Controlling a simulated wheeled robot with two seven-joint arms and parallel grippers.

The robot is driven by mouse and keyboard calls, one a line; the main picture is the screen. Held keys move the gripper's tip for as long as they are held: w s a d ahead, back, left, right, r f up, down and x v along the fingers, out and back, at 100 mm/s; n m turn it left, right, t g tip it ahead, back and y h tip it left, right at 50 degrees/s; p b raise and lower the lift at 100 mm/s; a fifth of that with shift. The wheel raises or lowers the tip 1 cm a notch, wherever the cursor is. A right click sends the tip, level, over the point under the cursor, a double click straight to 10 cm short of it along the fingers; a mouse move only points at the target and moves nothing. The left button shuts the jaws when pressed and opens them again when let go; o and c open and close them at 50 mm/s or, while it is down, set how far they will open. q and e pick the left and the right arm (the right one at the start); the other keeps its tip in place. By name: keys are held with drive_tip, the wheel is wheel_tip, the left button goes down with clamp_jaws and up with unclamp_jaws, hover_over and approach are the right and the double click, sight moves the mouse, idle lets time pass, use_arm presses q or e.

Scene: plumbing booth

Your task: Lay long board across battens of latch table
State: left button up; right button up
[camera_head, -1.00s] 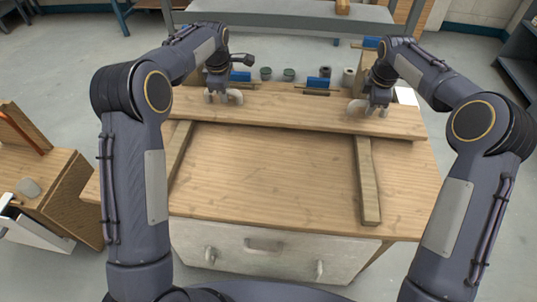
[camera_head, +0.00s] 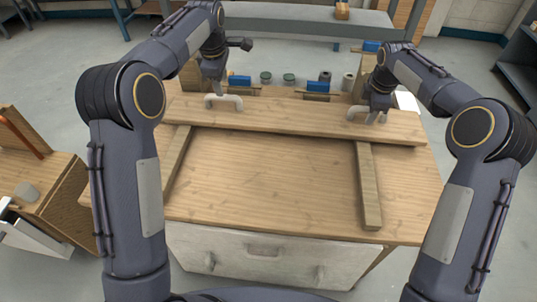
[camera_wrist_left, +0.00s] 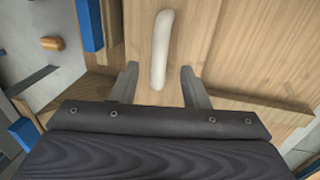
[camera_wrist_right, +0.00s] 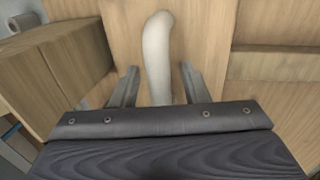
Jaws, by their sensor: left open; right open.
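The long board (camera_head: 290,118) lies across the far part of the latch table (camera_head: 270,185), over the left batten (camera_head: 176,158) and the right batten (camera_head: 369,190). Its two pale handles stand up, the left one (camera_head: 224,101) and the right one (camera_head: 362,113). My left gripper (camera_head: 214,88) is open and empty above the left handle, which shows between its fingers in the left wrist view (camera_wrist_left: 161,50). My right gripper (camera_head: 376,108) is open at the right handle, which shows between its fingers in the right wrist view (camera_wrist_right: 157,60). The board hides the battens' far ends.
Behind the board are blue clamps (camera_head: 318,85), green cups (camera_head: 265,78) and dark and grey cylinders (camera_head: 348,83). A wooden block (camera_wrist_right: 55,70) stands by the board's right part. A cabinet (camera_head: 35,195) is at left. The near tabletop is clear.

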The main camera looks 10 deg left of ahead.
drive_tip(key=shift+r, duration=0.25)
use_arm(q)
drive_tip(key=r, duration=0.2)
drive_tip(key=s+r, duration=0.1)
drive_tip(key=r, duration=0.1)
drive_tip(key=shift+r, duration=0.4)
use_arm(e)
wheel_tip(320, 180, up, 11)
drive_tip(key=s, duration=0.2)
drive_tip(key=shift+s+r, duration=0.15)
drive_tip(key=shift+s, duration=0.05)
